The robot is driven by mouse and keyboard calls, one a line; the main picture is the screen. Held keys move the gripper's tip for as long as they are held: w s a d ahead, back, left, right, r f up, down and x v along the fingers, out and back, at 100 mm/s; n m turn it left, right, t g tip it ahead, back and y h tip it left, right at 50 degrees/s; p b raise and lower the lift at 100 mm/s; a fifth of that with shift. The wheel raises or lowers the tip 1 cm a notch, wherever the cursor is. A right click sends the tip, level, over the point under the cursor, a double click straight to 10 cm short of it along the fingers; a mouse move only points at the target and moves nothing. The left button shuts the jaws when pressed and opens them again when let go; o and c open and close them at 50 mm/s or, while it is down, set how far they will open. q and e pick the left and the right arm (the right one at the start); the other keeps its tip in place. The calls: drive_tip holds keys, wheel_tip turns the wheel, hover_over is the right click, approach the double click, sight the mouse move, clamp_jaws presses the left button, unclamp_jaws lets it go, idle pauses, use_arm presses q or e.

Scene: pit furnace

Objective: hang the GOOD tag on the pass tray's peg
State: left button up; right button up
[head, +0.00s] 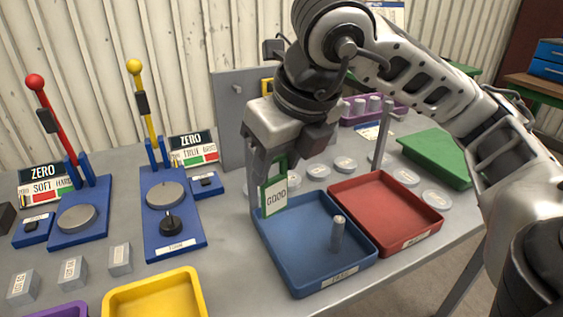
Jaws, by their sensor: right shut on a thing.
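The GOOD tag (276,197) is a small white card with a green border and a green top. My right gripper (263,187) is shut on it, and the tag hangs upright over the back left corner of the blue tray. The blue tray (318,286) has a front label that seems to read PASS. Its short grey peg (337,233) stands inside, to the right of and below the tag in the picture, and is bare. The tag and peg are apart. My left gripper is not in view.
A red tray (386,212) adjoins the blue tray on the right, with a tall grey post (382,133) behind it. Round discs lie behind the trays. Blue lever testers (170,205) stand left. A yellow tray (155,296) is at the front. A grey upright panel (230,120) stands behind.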

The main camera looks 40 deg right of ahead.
drive_tip(key=shift+w+d+f, duration=0.25)
drive_tip(key=shift+w+d, duration=0.05)
drive_tip(key=shift+w, duration=1)
drive_tip(key=shift+w+d+f, duration=0.3)
drive_tip(key=shift+w, duration=0.95)
drive_tip(key=shift+w+d+f, duration=0.25)
drive_tip(key=shift+w+d, duration=0.05)
drive_tip(key=shift+w, duration=1)
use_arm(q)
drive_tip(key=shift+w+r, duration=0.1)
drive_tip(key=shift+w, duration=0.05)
use_arm(e)
drive_tip(key=o, duration=1.3)
drive_tip(key=shift+c, duration=0.2)
